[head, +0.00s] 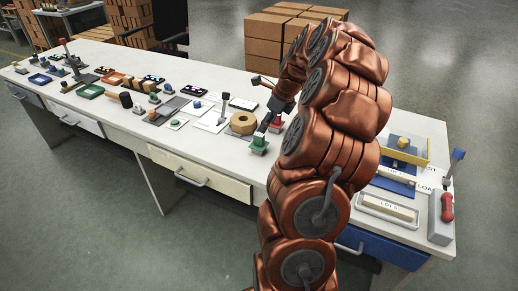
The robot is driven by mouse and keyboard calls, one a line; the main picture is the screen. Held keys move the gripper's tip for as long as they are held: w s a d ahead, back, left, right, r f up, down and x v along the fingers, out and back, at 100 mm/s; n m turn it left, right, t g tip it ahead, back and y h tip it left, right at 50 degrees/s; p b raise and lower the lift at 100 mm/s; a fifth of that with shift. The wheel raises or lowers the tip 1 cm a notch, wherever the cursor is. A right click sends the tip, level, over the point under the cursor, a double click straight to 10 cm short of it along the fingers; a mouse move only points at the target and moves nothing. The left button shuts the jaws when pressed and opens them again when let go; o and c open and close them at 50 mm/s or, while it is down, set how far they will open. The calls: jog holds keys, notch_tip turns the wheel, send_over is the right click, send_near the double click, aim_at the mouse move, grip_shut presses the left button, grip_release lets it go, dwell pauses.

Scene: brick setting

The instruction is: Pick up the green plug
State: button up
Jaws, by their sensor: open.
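A small green piece (259,145), which looks like the green plug, stands on the white workbench (225,165) near its front edge, left of my arm. The gripper is open. I cannot tell whether a finger touches the plug, and my arm hides part of the gripper. A small red piece (277,123) is just behind.
A tan ring (243,123) lies close on the left, and several small parts and trays spread farther left.

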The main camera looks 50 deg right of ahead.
aim_at(259, 135)
jog(key=shift+p+x, duration=0.65)
jog(key=shift+x, duration=3.3)
jog(key=shift+w+a+r, duration=0.1)
jog(key=shift+w, duration=0.05)
grip_shut()
